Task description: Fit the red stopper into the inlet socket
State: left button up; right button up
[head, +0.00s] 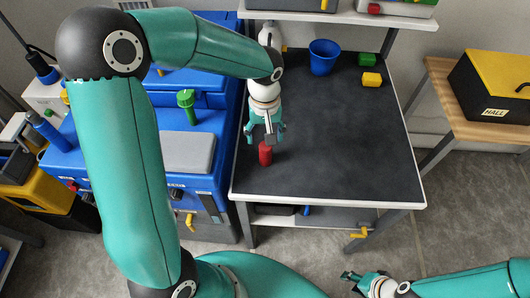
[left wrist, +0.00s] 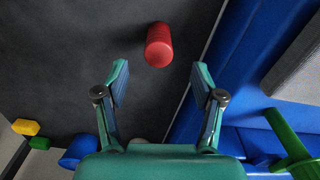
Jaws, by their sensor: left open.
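The red stopper (head: 265,154) stands near the left front edge of the dark table top. My left gripper (head: 265,132) is over the table just behind it, open and empty. In the left wrist view the red stopper (left wrist: 159,46) lies ahead of the gap between the open fingertips (left wrist: 160,75), apart from both. The blue machine (head: 215,115) stands left of the table. I cannot make out the inlet socket on it. My right gripper (head: 354,280) is low at the bottom right, in front of the table and away from the stopper; its jaw opening is unclear.
A blue cup (head: 323,57), a green block (head: 368,59) and a yellow block (head: 371,79) are at the back of the table (head: 340,140). A green handle-like part (head: 187,104) stands up on the blue machine. The table's middle and right front are clear.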

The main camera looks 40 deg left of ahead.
aim_at(265, 147)
pick_arm(q)
jog(key=shift+w+f+p, duration=0.1)
jog(key=shift+f+p, duration=0.4)
jog(key=shift+f, duration=2.6)
jog(key=c, duration=1.3)
